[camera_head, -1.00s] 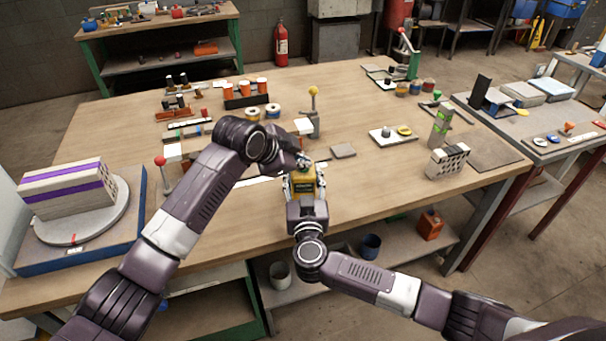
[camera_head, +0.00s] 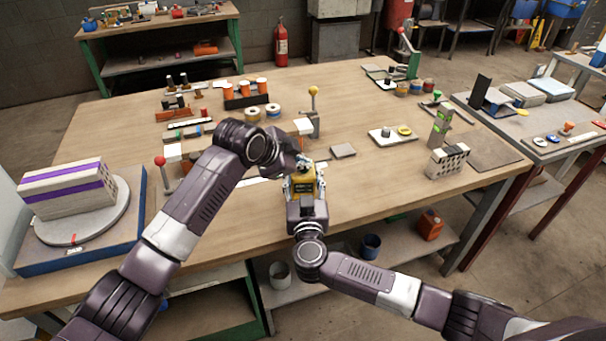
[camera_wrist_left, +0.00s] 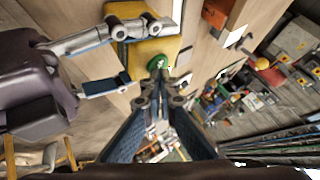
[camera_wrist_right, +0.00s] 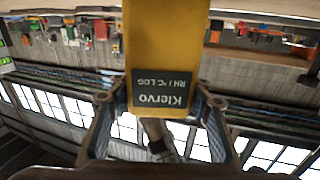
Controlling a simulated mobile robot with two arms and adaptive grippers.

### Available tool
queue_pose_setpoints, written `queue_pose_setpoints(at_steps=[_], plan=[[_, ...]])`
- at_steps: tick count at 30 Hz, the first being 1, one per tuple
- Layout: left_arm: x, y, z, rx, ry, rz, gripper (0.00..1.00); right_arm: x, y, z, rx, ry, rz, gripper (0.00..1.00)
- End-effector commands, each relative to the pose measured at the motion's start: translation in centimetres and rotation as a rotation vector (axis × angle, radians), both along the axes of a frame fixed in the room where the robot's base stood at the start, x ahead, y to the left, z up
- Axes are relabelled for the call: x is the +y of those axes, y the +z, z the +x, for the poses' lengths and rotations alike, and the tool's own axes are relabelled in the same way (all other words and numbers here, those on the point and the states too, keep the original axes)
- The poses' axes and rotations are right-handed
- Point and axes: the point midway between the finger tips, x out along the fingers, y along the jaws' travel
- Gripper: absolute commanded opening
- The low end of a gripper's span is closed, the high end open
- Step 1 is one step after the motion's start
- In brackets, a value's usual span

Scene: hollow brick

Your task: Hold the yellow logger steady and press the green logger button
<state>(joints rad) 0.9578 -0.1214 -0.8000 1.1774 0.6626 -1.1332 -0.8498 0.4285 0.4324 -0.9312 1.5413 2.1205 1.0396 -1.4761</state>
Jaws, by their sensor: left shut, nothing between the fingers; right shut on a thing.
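The yellow logger (camera_head: 307,185) is held upright near the front edge of the workbench. My right gripper (camera_head: 305,195) is shut on it. The logger fills the middle of the right wrist view (camera_wrist_right: 165,35), between the two fingers, with its dark label showing. The green button (camera_wrist_left: 158,62) shows on the logger's top in the left wrist view. My left gripper (camera_wrist_left: 160,78) is shut and empty, its fingertips right at the button's edge. I cannot tell whether they touch it. In the head view my left gripper (camera_head: 304,160) hides the button.
A yellow-knobbed lever (camera_head: 314,108) stands behind the logger, and a red-knobbed lever (camera_head: 163,172) stands left of my left arm. A grey square pad (camera_head: 343,150) lies to the right. The bench's front right is clear.

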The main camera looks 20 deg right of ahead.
Motion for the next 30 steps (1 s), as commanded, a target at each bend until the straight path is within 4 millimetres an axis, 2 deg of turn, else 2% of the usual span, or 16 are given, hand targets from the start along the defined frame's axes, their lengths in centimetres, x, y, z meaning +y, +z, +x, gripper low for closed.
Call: queue_pose_setpoints(at_steps=[11,24,30], plan=[[0.2,0.3,0.0,0.002,0.002,0.003,0.0,0.0,0.1,0.0,-0.001,-0.001,0.001,0.12],[0.1,4.7,0.1,-0.001,0.0,0.001,0.0,-0.1,0.1,0.0,-0.001,-0.001,0.001,0.12],[0.1,6.2,0.0,-0.001,0.001,0.0,0.0,-0.1,0.0,0.0,-0.001,-0.001,0.0,0.12]])
